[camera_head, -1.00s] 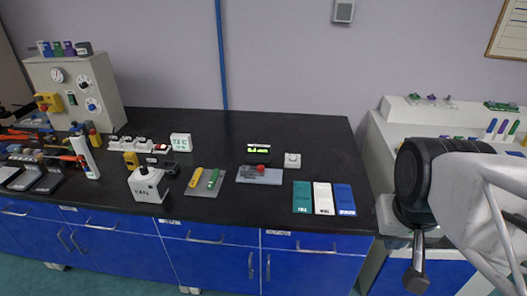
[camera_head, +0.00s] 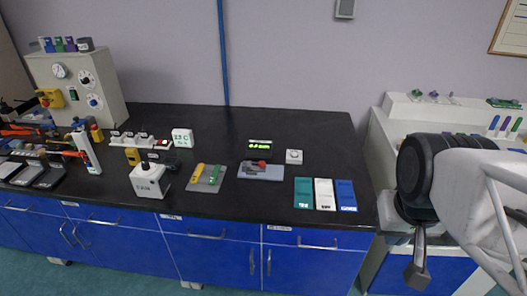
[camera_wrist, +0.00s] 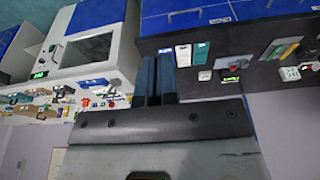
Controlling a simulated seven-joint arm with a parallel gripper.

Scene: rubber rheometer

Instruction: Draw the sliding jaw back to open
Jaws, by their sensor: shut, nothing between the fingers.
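A low grey device with a red knob (camera_head: 261,165) lies on the black bench, right of centre, in front of a small display with green digits (camera_head: 260,145). It looks like the one with the sliding jaw, but the jaw's position is too small to tell. The wrist view, upside down, shows this device (camera_wrist: 229,63) small at the upper right. My gripper (camera_head: 416,278) hangs at the lower right, past the bench's right end, well away from the device. Its two dark fingers (camera_wrist: 155,75) are together and empty.
Teal, white and blue plates (camera_head: 324,194) lie on the bench's right front. A white button box (camera_head: 293,157) sits right of the device. A mat (camera_head: 207,179) with yellow and green tools lies left. A white machine (camera_head: 385,150) stands beyond the right end.

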